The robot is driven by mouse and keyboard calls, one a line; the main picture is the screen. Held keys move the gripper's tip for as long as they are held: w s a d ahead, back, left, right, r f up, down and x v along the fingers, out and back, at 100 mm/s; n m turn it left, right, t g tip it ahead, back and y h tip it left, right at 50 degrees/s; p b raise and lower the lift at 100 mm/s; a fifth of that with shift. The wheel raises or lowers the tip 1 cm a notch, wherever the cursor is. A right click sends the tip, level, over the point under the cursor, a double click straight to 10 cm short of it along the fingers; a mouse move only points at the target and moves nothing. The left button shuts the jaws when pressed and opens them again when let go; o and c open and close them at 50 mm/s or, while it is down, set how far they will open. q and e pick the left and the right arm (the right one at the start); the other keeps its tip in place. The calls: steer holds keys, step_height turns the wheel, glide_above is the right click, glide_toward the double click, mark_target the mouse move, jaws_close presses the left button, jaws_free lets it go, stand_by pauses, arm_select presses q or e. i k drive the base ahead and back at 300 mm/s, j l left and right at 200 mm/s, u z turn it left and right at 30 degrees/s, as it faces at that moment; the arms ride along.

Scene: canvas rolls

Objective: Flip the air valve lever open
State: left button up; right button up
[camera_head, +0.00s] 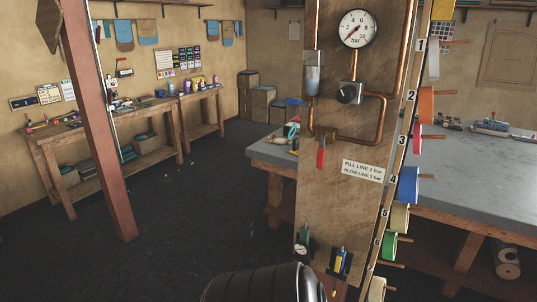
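The air valve lever (320,153) is a small red handle on the front of a wooden post panel (340,215), just below the copper pipes. It hangs straight down, at a right angle to the level pipe run beside it. A round pressure gauge (357,29) marked in bar sits higher on the panel, and its needle points to the lower left. A black knob (348,93) on a metal block is below the gauge. A sign (362,171) reads "FILL LINE 2 bar" and a blow line figure that I cannot read surely. Neither gripper is in view.
Numbered pegs with coloured rolls, such as the orange roll (427,105), stick out along the panel's right edge. A grey-topped bench (470,185) stands behind the panel. A reddish post (101,150) rises at left.

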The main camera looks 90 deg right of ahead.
mark_target(321, 150)
steer(key=z, duration=1.5)
